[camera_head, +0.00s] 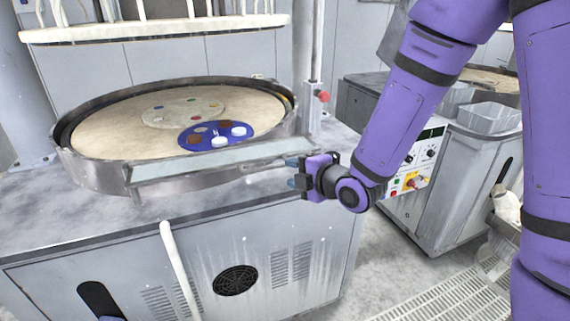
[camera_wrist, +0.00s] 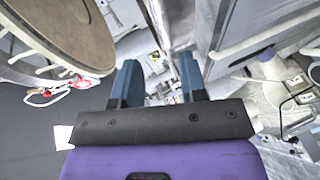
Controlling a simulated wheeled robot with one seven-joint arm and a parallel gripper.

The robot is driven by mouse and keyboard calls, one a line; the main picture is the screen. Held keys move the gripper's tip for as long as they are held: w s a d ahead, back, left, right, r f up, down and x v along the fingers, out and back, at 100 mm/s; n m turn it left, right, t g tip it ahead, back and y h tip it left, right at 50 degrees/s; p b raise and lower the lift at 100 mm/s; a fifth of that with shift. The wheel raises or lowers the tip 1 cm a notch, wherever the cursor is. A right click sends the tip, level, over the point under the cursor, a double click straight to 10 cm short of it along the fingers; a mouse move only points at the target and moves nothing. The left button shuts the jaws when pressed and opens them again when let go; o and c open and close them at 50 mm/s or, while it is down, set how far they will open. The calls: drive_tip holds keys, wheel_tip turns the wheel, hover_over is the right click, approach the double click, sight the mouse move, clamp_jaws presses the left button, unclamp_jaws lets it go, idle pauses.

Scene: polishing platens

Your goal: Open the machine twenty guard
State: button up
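The nearest machine is a grey cabinet with a large round tan platen (camera_head: 110,125) inside a metal rim. A pale, flat guard-like panel (camera_head: 215,160) runs along the front of the rim; I cannot tell whether it is the guard of machine twenty, and no number is readable. My gripper (camera_head: 290,173) is near the panel's right end, pointing left, with its two blue-grey fingers apart. Contact cannot be told from the head view. In the wrist view my gripper (camera_wrist: 157,80) is open with nothing between its fingers.
A blue disc (camera_head: 228,143) with small pieces lies on the platen. A red knob (camera_head: 323,96) is on a post behind my gripper. A second machine with a control panel (camera_head: 420,160) and a clear bin (camera_head: 488,118) stands at right. A white bar (camera_head: 180,270) rises in front.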

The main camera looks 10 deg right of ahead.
sight(268, 168)
drive_tip(key=shift+n+y, duration=0.5)
drive_tip(key=shift+n, duration=0.1)
drive_tip(key=x, duration=0.7)
drive_tip(key=f+x, duration=0.1)
drive_tip(key=x, duration=0.3)
drive_tip(key=shift+d, duration=0.1)
drive_tip(key=shift+c, duration=0.2)
clamp_jaws()
